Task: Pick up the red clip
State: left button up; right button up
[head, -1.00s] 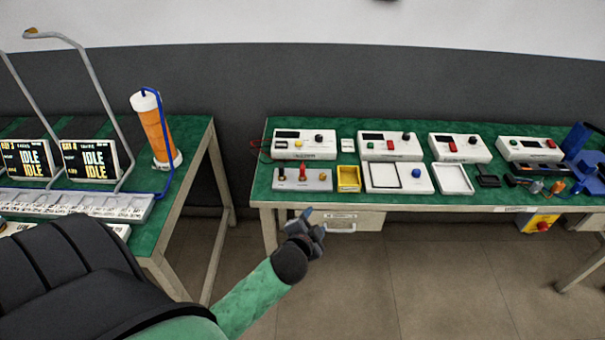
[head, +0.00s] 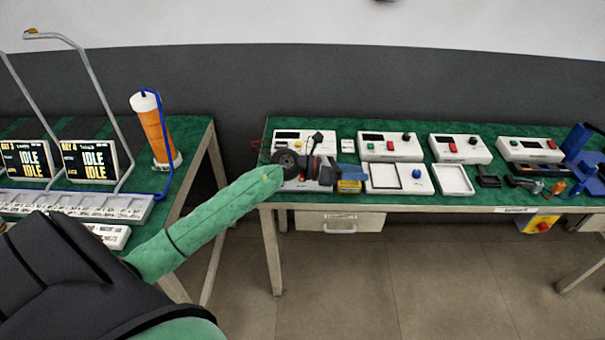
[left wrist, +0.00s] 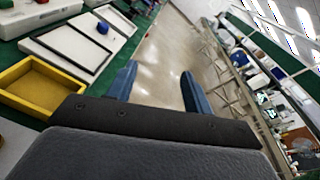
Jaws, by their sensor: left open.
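The grey block (head: 290,187) at the left end of the right bench is largely covered by my left gripper (head: 358,172). The upright red piece on it, which seems to be the red clip, is hidden or nearly hidden behind the gripper, so I cannot place it exactly. The left gripper's blue fingers point right, over the yellow tray. In the left wrist view its fingers (left wrist: 157,88) are apart with nothing between them. No red clip shows clearly there. My right gripper is not in view.
The yellow tray (left wrist: 36,88) is beside the fingers in the left wrist view. A white panel with a blue knob (head: 416,173) and a white tray (head: 453,180) lie to the right. White meters (head: 391,148) stand behind. A floor gap separates the two benches.

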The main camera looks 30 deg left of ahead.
pick_arm(q)
jog(key=shift+w+a+f+m+g+y+p, duration=0.15)
jog(key=shift+w+a+f+m+g+y, duration=0.25)
jog(key=shift+a+f+m+g+y, duration=2)
jog(key=shift+w+a+r+n+t+y+p, duration=0.1)
jog(key=shift+w+a+n+t+y+p, duration=0.45)
jog(key=shift+a, duration=3.85)
jog(key=shift+w+a+f+m+g+y+b, duration=0.2)
jog(key=shift+a+f+m+g+y, duration=1.05)
jog(key=shift+a, duration=2.15)
jog(key=shift+n+y, duration=0.4)
jog(key=shift+y, duration=0.2)
jog(key=p+x, duration=0.3)
jog(key=x, duration=0.1)
jog(key=shift+s+d, duration=0.15)
jog(key=shift+d, duration=0.1)
jog(key=shift+f, duration=0.45)
grip_shut()
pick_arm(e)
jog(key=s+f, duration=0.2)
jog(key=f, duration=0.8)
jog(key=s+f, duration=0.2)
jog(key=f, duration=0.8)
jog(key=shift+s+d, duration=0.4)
pick_arm(q)
jog(key=shift+r, duration=0.15)
